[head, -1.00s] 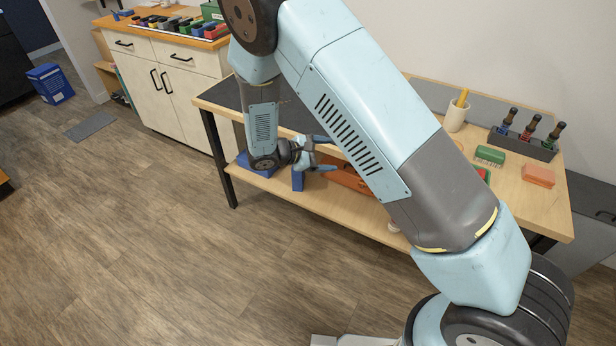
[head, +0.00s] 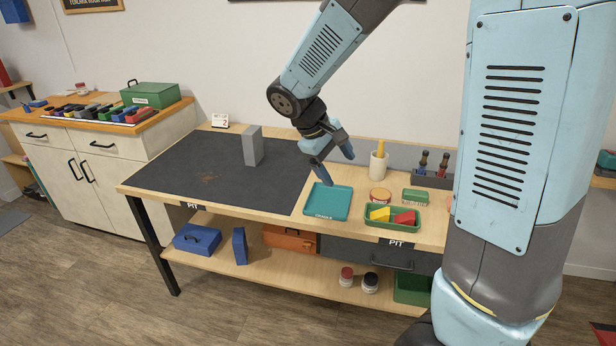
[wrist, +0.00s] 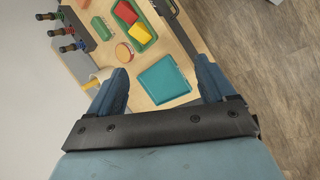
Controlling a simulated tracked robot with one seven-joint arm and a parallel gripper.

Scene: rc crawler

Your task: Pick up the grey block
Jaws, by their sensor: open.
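The grey block (head: 253,146) stands upright on the dark mat (head: 215,178) at the back of the workbench, in the head view. My gripper (head: 339,168) is open and empty above the bench, to the right of the block, over the area of the teal tray (head: 328,201). In the wrist view, my gripper (wrist: 163,85) has its two blue fingers spread wide, with the teal tray (wrist: 163,80) showing between them. The grey block does not show in the wrist view.
A green bin (head: 393,217) with yellow and red blocks, a round tin (head: 380,196) and a pencil cup (head: 378,167) stand right of the tray. A small number card (head: 220,121) stands behind the mat. The mat is otherwise clear.

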